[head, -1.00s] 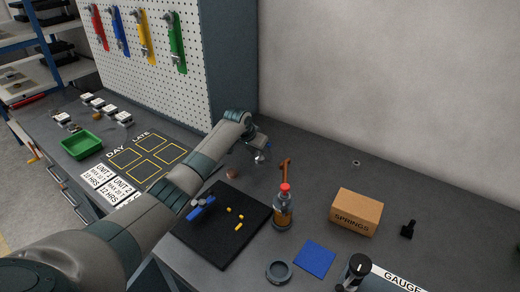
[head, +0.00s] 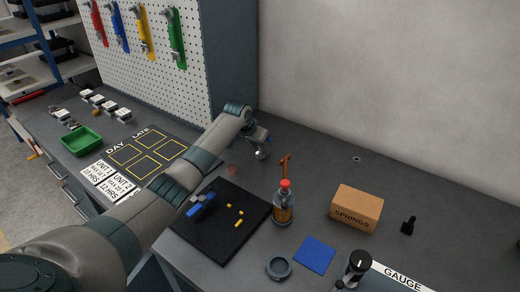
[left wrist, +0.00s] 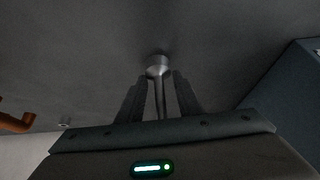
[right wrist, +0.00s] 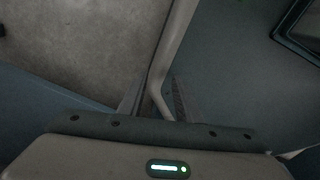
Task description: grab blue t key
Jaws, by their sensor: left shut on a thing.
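A blue-handled tool with a grey metal part, seemingly the blue T key (head: 201,205), lies on the black mat (head: 222,249). My left gripper (head: 261,150) is past the mat, above the table. In the left wrist view, my left gripper (left wrist: 159,82) is shut on a silver metal piece (left wrist: 157,67) with a round end and a thin shaft. It is apart from the blue tool. My right gripper (right wrist: 155,92) shows only in the right wrist view. Its fingers stand apart, with a pale bar (right wrist: 176,40) visible between and beyond them.
Small yellow pieces (head: 239,222) lie on the mat. A red-capped bottle (head: 283,208) and a copper-coloured hooked piece (head: 285,164) stand close to its right. The springs box (head: 357,209) and blue square (head: 314,255) are farther right. Coloured tools hang on the pegboard (head: 200,80).

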